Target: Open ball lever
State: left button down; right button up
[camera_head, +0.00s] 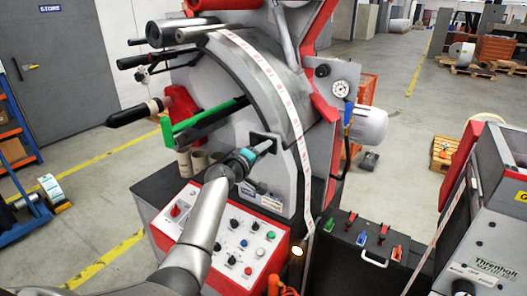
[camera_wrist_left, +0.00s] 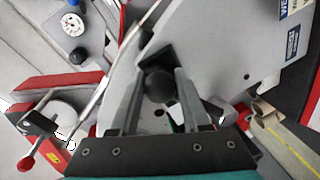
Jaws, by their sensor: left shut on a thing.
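The ball lever (camera_wrist_left: 159,88) shows in the left wrist view as a dark round knob in front of a dark slot in the grey machine face. My left gripper (camera_wrist_left: 161,78) has one finger on each side of this knob and is shut on it. In the head view my left gripper (camera_head: 259,149) reaches up to the slot on the machine front, above the control panel. There the knob is mostly hidden by the fingers. My right gripper is in neither view.
The control panel (camera_head: 228,240) with knobs and buttons lies below my left gripper. A green bar (camera_head: 168,132) and a black handle (camera_head: 130,114) stick out to the left. A white label strip (camera_head: 292,112) runs down on the right. Cardboard cores (camera_head: 199,160) stand close by.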

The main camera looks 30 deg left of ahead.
pick_arm(q)
jog(key=shift+a+r+y, duration=0.3)
jog(key=shift+a+r, duration=0.15)
jog(key=shift+r, duration=0.15)
jog(key=c, duration=0.7)
grip_release()
jog(key=shift+c, duration=0.2)
jog(key=o, duration=0.4)
jog(key=shift+f, duration=0.2)
jog(key=shift+s, duration=0.6)
jog(key=s, duration=0.4)
jog(key=s+r, duration=0.1)
jog(key=s, duration=0.4)
jog(key=s+r+p, duration=0.1)
jog(key=s, duration=0.3)
jog(key=shift+s+d, duration=0.4)
